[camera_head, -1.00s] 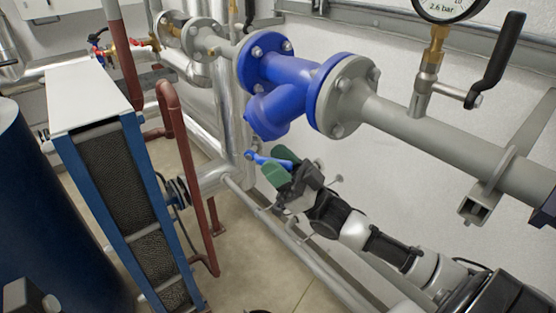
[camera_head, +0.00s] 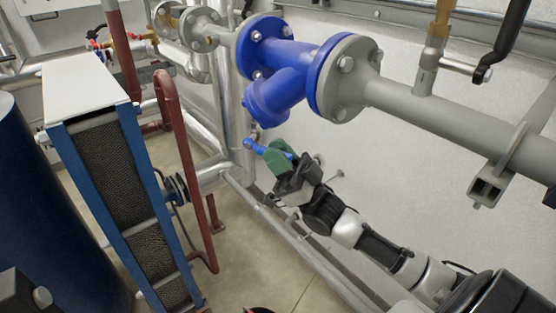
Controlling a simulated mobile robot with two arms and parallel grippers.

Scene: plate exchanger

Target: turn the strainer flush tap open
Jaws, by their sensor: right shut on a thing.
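The blue strainer (camera_head: 283,90) is a Y-shaped flanged body on the grey pipe, with its slanted leg pointing down. Below that leg is the flush tap's blue lever (camera_head: 253,146), with its left end showing. My right gripper (camera_head: 276,156), with green fingers, reaches in from the lower right and is shut on the lever. The fingers hide much of the lever, and the tap body cannot be made out.
A plate exchanger with a white top (camera_head: 88,88) and blue frame stands at the left. A red pipe (camera_head: 184,170) bends down beside it. The grey pipe (camera_head: 440,125) runs right along the white wall. Low pipes lie near the floor under my right arm.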

